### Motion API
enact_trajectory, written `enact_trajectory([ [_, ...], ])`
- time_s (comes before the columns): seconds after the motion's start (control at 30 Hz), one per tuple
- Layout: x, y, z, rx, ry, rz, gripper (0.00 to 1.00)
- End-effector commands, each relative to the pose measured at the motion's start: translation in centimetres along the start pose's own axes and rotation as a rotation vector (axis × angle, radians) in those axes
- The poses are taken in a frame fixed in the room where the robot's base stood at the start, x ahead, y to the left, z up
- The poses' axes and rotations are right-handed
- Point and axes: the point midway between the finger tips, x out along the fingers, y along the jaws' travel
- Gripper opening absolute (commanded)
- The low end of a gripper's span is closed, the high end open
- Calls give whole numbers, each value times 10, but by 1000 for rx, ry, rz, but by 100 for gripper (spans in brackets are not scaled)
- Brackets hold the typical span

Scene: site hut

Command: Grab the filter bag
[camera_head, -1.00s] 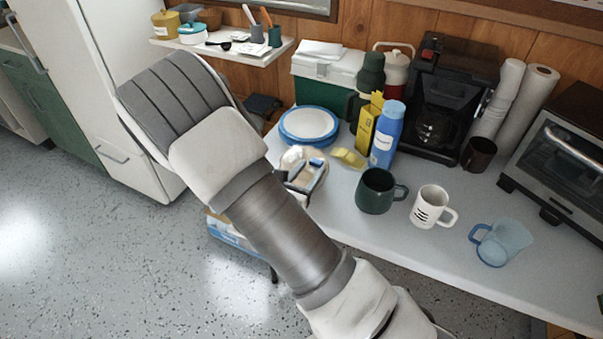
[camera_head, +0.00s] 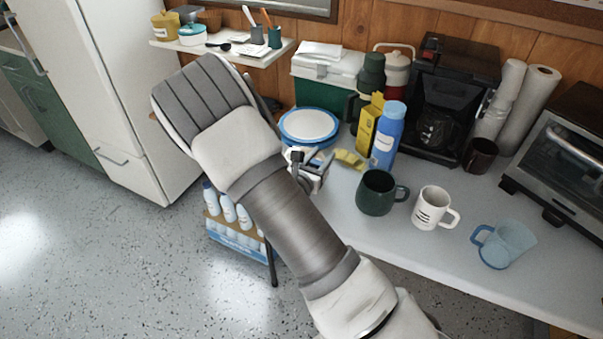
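I cannot single out a filter bag for certain. A low yellow item (camera_head: 349,158) lies on the white table, left of the blue bottle; I cannot tell whether it is the bag. A tall yellow packet (camera_head: 368,123) stands just behind the blue bottle. My gripper (camera_head: 312,168) is over the table's left front edge, left of the low yellow item and in front of the blue-rimmed plates. My forearm covers part of it. Its fingers are too small and hidden to show whether they are open or hold anything.
Blue-rimmed plates (camera_head: 309,125), a blue bottle (camera_head: 387,137), a green mug (camera_head: 377,193), a white mug (camera_head: 433,207) and a tilted blue cup (camera_head: 504,245) stand around. A coffee maker (camera_head: 450,100) is behind. A bottle crate (camera_head: 238,243) is below. Table front is clear.

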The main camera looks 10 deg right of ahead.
Motion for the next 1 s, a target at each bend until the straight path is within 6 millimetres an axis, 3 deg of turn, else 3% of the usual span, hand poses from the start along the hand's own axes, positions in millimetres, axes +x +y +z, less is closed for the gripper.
enact_trajectory([
  [0.03, 0, 0, 0, 0, 0, 0, 27],
  [0.2, 0, 0, 0, 1, 0, 0, 0],
  [0.73, -1, 0, 3, 2, 0, 0, 0],
  [1.0, -5, 0, 32, 5, -1, 0, 0],
])
